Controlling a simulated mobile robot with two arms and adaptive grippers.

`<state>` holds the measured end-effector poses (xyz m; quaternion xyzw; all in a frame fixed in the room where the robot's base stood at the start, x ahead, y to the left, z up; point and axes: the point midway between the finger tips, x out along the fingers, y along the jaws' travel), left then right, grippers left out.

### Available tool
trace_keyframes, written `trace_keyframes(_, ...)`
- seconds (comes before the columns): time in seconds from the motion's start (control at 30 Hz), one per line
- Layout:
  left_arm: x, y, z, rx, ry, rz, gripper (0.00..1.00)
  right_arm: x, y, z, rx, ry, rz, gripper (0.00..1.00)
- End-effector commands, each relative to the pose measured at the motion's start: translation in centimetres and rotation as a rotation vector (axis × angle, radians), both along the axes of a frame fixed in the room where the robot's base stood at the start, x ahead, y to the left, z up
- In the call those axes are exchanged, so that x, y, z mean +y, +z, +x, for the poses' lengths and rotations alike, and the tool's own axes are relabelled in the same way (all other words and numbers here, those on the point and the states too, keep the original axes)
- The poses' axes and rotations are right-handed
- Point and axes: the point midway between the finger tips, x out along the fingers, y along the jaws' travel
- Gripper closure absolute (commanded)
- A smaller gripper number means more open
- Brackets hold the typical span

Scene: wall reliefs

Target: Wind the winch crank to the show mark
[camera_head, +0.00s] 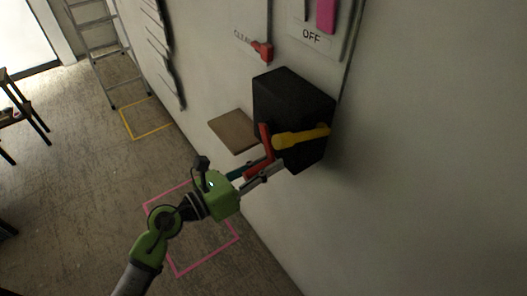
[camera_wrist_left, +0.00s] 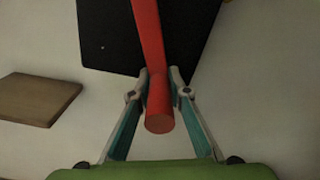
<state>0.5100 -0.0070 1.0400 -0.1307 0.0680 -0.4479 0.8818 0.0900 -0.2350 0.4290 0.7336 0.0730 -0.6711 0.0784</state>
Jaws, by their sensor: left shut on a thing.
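The winch is a black box (camera_head: 290,92) on the wall in the head view; its dark face (camera_wrist_left: 105,35) fills the top of the left wrist view. A red crank (camera_head: 265,138) is on its front, with a round-ended red grip (camera_wrist_left: 159,105) pointing out toward the wrist camera. My left gripper (camera_head: 268,169) has its two fingers on either side of this grip and is shut on it. A yellow bar (camera_head: 300,136) lies across the box front beside the crank; I cannot tell whether it is the show mark. My right gripper is out of view.
A brown board (camera_head: 233,131) juts from the wall left of the box. Above are a small red lever (camera_head: 262,50) and a panel marked OFF (camera_head: 312,36) with a pink piece (camera_head: 326,14). A ladder (camera_head: 100,48) leans at the back left. Pink and yellow outlines mark the floor.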

Motion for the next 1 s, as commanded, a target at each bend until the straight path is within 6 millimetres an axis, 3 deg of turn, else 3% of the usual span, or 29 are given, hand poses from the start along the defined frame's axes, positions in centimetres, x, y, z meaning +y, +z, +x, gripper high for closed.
trace_keyframes(0.03,-0.6,0.7,-0.6,0.029,-0.014,-0.019,1.00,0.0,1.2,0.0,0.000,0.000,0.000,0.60)
trace_keyframes(0.33,-1.2,1.3,-1.5,0.147,-0.013,-0.110,1.00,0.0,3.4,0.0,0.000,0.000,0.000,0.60)
trace_keyframes(0.97,-1.4,1.5,-1.6,0.181,-0.012,-0.141,1.00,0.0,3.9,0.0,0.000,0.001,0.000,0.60)
trace_keyframes(1.0,-1.4,1.5,-1.6,0.181,-0.012,-0.141,0.73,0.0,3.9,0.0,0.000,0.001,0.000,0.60)
